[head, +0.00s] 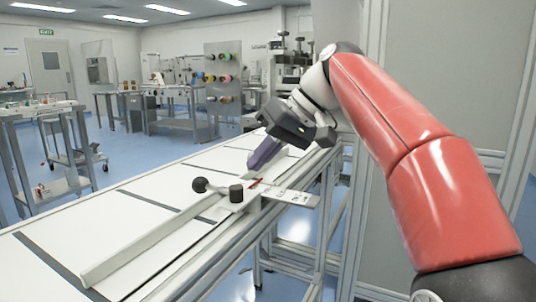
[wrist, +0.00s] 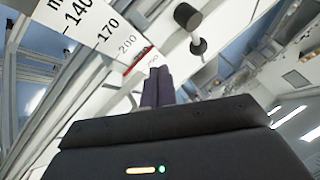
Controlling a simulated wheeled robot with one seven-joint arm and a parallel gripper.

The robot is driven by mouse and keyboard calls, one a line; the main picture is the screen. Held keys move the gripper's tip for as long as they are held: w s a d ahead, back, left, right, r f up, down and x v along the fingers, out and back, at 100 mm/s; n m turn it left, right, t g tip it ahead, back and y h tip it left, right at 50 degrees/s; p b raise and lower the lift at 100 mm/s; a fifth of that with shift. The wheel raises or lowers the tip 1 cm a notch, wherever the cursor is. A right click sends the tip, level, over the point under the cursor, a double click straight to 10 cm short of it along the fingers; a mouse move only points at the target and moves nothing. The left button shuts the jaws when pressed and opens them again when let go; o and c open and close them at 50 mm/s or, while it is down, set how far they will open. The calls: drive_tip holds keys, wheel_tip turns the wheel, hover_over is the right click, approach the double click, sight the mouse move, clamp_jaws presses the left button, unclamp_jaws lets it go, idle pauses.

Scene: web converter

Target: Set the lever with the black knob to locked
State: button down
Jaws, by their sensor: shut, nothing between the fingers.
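The lever's round black knob (head: 200,185) is in the head view, left of a short black cylinder (head: 236,193) on the white rail fitting; a light bar joins them. In the wrist view the knob and cylinder appear as two dark shapes, one at the top (wrist: 187,15) and one just below it (wrist: 197,46). My gripper (head: 254,168) is shut and empty, its purple-grey fingers pointing down beside the fitting, to the right of and behind the lever. The fingertips (wrist: 159,72) show apart from the knob. I cannot read any locked marking.
A white numbered scale plate (head: 292,197) with a red mark (head: 256,182) sits by the lever; it also shows in the wrist view (wrist: 100,27). A long raised bar (head: 140,247) runs along the white table. A grey frame post stands at right. Space above the table's left is clear.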

sight(213, 188)
drive_tip(key=b+x, duration=0.1)
drive_tip(key=x, duration=0.4)
drive_tip(key=shift+s+a, duration=0.15)
drive_tip(key=shift+a, duration=0.1)
drive_tip(key=shift+s+a+r, duration=0.35)
drive_tip(key=shift+s+a, duration=0.35)
drive_tip(key=shift+a, duration=0.2)
drive_tip(key=shift+s+a, duration=0.25)
drive_tip(key=shift+a, duration=0.2)
